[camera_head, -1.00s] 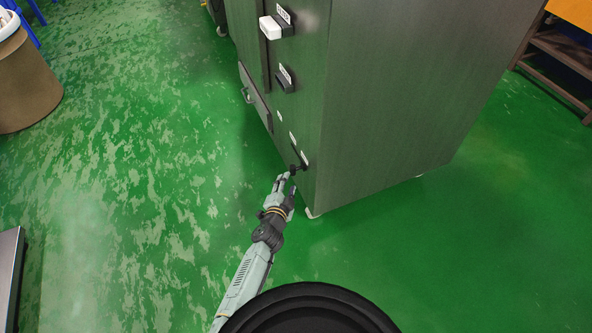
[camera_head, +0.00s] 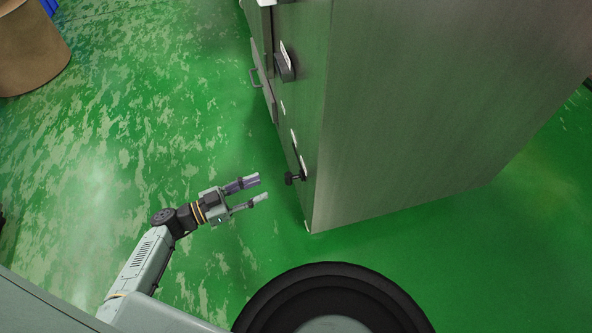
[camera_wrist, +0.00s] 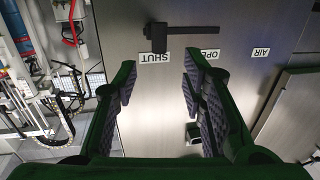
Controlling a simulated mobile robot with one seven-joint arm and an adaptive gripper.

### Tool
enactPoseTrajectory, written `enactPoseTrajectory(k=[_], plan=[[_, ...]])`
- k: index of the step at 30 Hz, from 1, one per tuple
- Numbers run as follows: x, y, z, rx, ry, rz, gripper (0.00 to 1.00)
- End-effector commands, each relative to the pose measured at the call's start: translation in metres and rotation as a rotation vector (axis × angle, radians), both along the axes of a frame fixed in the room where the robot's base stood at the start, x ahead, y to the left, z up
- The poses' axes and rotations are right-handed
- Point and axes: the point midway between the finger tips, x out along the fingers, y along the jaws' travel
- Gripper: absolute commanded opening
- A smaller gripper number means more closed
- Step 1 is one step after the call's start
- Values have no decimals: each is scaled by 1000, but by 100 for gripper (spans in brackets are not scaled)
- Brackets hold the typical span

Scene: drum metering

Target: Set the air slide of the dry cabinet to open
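The dry cabinet (camera_head: 410,110) is a tall grey metal box. Its air slide has a black knob (camera_head: 290,179) low on the narrow front face. In the wrist view the air slide knob (camera_wrist: 158,38) sits by the SHUT label (camera_wrist: 155,57), at one end of a dark slot (camera_wrist: 192,30). The OPEN label (camera_wrist: 209,54) and AIR label (camera_wrist: 261,52) lie farther right, upside down. My gripper (camera_head: 261,188) is open and empty, left of the knob and apart from it. Its spread fingers (camera_wrist: 158,72) point toward the cabinet face.
Another dark knob (camera_head: 284,64) and a drawer handle (camera_head: 255,78) stick out higher on the cabinet front. A brown drum (camera_head: 30,45) stands at the upper left. Green floor (camera_head: 160,120) around my gripper is clear. Equipment with hoses (camera_wrist: 45,70) shows in the wrist view.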

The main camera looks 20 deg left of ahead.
Motion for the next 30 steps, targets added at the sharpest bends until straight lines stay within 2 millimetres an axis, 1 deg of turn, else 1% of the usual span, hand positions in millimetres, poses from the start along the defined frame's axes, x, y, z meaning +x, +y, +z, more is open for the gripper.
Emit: enactPoseTrajectory(k=[9, 15, 21, 29, 30], plan=[[42, -43, 1, -3, -4, -3, 38], [64, -64, 1, -1, -3, -1, 38], [72, -72, 0, 1, -2, 1, 38], [73, -72, 0, 1, -2, 1, 38], [73, -72, 0, 1, -2, 1, 35]])
